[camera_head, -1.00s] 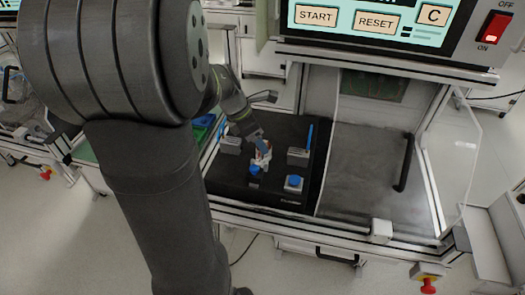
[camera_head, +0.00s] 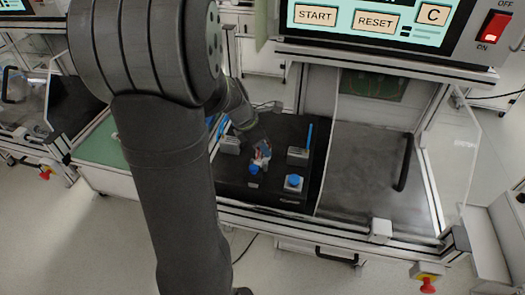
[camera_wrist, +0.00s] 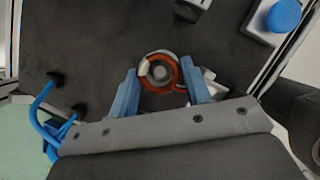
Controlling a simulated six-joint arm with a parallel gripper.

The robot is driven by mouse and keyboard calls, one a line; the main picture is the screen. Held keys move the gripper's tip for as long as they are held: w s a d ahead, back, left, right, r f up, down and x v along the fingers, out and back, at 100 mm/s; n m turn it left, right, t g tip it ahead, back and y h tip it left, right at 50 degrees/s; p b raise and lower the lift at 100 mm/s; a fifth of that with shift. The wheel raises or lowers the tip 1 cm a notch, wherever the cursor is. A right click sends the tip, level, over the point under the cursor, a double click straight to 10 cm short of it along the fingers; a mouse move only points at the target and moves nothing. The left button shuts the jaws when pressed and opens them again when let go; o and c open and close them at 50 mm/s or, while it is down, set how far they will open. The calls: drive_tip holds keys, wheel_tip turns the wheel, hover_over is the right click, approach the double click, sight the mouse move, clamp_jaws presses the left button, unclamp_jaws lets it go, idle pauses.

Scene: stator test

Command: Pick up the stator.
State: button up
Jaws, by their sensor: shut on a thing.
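The stator (camera_wrist: 182,72) is a ring with an orange-red rim and a pale part at its left. In the wrist view it sits between the two blue fingers of my gripper (camera_wrist: 159,70), which is shut on it. In the head view my gripper (camera_head: 262,148) is over the black work plate, with the small red and white stator (camera_head: 260,159) at its tip. The fingers and arm hide part of the stator. I cannot tell whether it is clear of its support.
A black plate (camera_head: 276,193) bears grey blocks, one with a blue button (camera_head: 293,181) at right. A grey bay with a clear door (camera_head: 450,165) stands to the right. A control panel (camera_head: 375,22) hangs above.

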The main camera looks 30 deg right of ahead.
drive_tip(key=shift+a, duration=0.1)
drive_tip(key=shift+r, duration=0.45)
drive_tip(key=shift+c, duration=0.6)
drive_tip(key=r, duration=0.4)
drive_tip(key=shift+s+d, duration=0.2)
drive_tip(key=shift+s, duration=0.2)
drive_tip(key=s+d+r, duration=0.3)
drive_tip(key=s+r, duration=0.3)
drive_tip(key=s, duration=0.4)
drive_tip(key=w+a+f+m+g+y, duration=0.2)
drive_tip(key=w+m, duration=0.5)
drive_tip(key=w, duration=1.4)
drive_tip(key=shift+w+a+f+m+g+y, duration=0.25)
drive_tip(key=shift+w+a+f+m, duration=1)
drive_tip(key=shift+w+a+f, duration=1.3)
drive_tip(key=shift+w+a+f+m+g+y, duration=0.15)
drive_tip(key=shift+w+a+f+m+y, duration=0.2)
drive_tip(key=shift+w+a+f+m, duration=1.8)
drive_tip(key=shift+w+a+f+m+g+y, duration=0.2)
drive_tip(key=shift+w+a+f+m+y, duration=0.15)
drive_tip(key=shift+w+a+f, duration=2.15)
